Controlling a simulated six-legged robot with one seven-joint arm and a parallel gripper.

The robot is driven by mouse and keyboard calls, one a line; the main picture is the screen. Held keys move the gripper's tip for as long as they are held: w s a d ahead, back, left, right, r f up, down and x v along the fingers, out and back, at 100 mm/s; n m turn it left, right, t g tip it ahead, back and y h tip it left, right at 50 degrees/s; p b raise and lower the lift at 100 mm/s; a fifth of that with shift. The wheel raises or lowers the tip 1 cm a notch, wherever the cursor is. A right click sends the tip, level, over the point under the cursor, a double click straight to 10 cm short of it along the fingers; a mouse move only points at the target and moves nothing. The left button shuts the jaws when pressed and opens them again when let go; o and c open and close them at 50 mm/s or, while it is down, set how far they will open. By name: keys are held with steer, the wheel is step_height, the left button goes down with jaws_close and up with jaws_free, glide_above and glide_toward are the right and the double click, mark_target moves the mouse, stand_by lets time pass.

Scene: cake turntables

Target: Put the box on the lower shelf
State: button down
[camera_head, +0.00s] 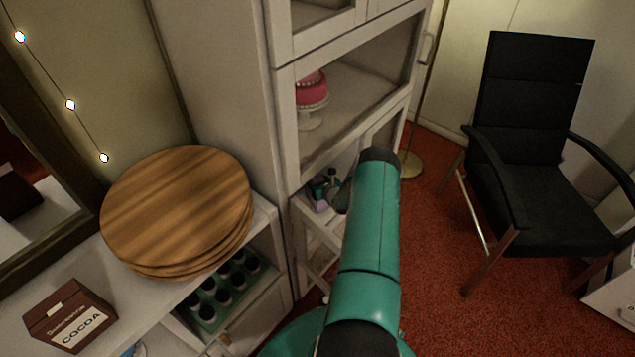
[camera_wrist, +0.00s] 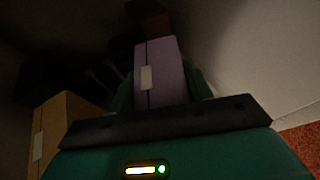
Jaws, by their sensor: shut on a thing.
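A purple box (camera_wrist: 168,75) with a pale label stands between the fingers of my gripper (camera_wrist: 162,88) in the wrist view. My gripper is shut on it. In the head view the purple box (camera_head: 318,201) shows small at the opening of the white cabinet's lower shelf (camera_head: 322,226), below the shelf with the cake. My gripper (camera_head: 335,194) is beside it there, partly hidden by my teal arm. I cannot tell whether the box touches the shelf.
A tan box (camera_wrist: 65,125) is at the left in the wrist view, and a dark red box (camera_wrist: 150,20) is behind. A pink cake (camera_head: 311,88) stands on the shelf above. Wooden boards (camera_head: 175,210), a cocoa box (camera_head: 70,315) and a black chair (camera_head: 535,150) flank the cabinet.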

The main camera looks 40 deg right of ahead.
steer(key=c, duration=0.6)
jaws_free()
steer(key=shift+f, duration=0.15)
steer(key=shift+s+r, duration=0.15)
steer(key=shift+r, duration=0.05)
steer(key=v, duration=1.1)
steer(key=shift+s+a+r, duration=0.15)
steer(key=shift+s+r, duration=0.05)
steer(key=shift+s, duration=0.1)
